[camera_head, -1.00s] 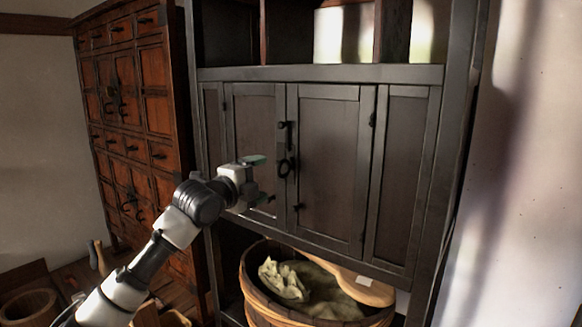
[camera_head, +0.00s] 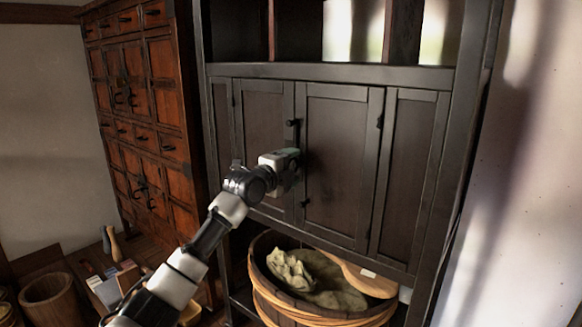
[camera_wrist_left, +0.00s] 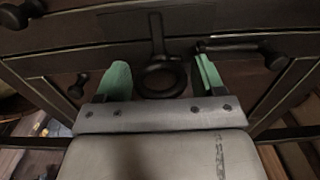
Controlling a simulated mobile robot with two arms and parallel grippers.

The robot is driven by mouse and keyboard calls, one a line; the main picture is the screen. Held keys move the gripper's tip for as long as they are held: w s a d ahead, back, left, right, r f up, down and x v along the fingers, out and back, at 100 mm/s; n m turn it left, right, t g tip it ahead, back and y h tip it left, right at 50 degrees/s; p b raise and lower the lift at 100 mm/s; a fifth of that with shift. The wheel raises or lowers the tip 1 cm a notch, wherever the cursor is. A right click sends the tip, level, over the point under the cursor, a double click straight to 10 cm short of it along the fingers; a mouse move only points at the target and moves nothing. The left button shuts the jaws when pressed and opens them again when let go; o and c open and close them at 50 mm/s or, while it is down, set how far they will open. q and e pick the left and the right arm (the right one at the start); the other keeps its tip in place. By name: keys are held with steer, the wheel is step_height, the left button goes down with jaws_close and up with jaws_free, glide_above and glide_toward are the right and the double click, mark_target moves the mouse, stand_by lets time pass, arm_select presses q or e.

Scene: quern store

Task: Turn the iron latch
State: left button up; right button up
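The iron latch shows in the left wrist view as a dark ring (camera_wrist_left: 162,78) with a short flat shank, set at the seam between the two cabinet doors. My left gripper (camera_head: 294,165) is at the doors in the head view and covers the ring there. In the wrist view my left gripper (camera_wrist_left: 162,76) is open, its green-padded fingers on either side of the ring. A gap shows between each finger and the ring, and nothing is gripped. My right gripper is in neither view.
A dark bar and knob (camera_wrist_left: 275,60) sit close beside the right finger; the knob also shows above the gripper in the head view (camera_head: 292,123). A wooden tub (camera_head: 262,285) with cloth stands below the doors. A reddish drawer chest (camera_head: 150,120) stands at left.

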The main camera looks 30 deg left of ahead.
arm_select(q)
steer(key=c, duration=0.6)
steer(key=shift+c, duration=0.2)
steer(key=shift+n, duration=1.3)
steer(key=n, duration=1.3)
steer(key=shift+f+n+p, duration=0.1)
steer(key=shift+n+p, duration=0.25)
steer(key=shift+n, duration=0.75)
